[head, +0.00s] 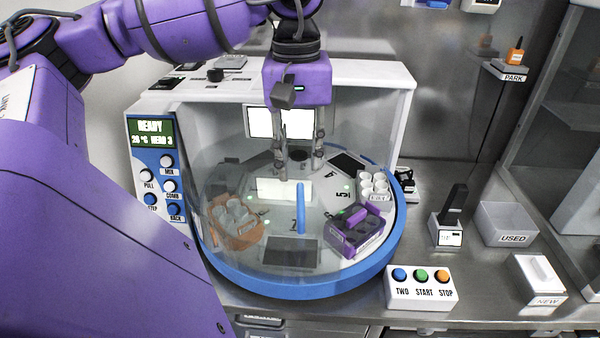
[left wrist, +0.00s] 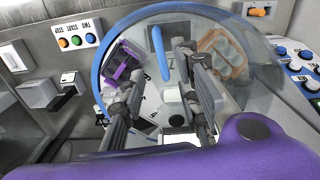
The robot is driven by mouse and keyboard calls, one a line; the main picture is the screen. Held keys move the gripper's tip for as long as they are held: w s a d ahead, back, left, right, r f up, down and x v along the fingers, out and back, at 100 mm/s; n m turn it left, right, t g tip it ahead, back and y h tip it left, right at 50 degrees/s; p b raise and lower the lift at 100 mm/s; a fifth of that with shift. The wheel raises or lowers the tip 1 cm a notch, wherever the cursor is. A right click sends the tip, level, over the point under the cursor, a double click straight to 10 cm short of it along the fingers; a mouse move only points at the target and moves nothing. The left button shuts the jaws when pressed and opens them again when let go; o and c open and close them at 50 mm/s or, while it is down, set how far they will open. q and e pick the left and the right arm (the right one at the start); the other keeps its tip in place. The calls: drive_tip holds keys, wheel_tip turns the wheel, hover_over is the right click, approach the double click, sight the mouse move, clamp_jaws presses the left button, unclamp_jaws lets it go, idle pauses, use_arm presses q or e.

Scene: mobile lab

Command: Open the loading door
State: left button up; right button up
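The loading door (head: 225,180) is a clear curved panel on the front of a round machine, with the orange rack seen through it. Its upright blue handle (head: 301,208) stands near the middle of the front and also shows in the left wrist view (left wrist: 160,55). My left gripper (head: 300,172) points down above and behind the handle in the picture. Its two fingers are apart with nothing between them, and I see no contact with the handle. The fingers also show in the left wrist view (left wrist: 161,68). My right gripper is in neither view.
Inside are an orange rack (head: 236,236), a purple rack (head: 340,246) and white cups (head: 374,185). A control panel (head: 160,180) reads READY. A button box (head: 420,294) stands at the front right, with a USED bin (head: 507,224) and a NEW box (head: 540,281) beyond.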

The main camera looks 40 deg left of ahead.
use_arm(q)
drive_tip(key=shift+r, duration=1.55)
drive_tip(key=shift+f, duration=0.1)
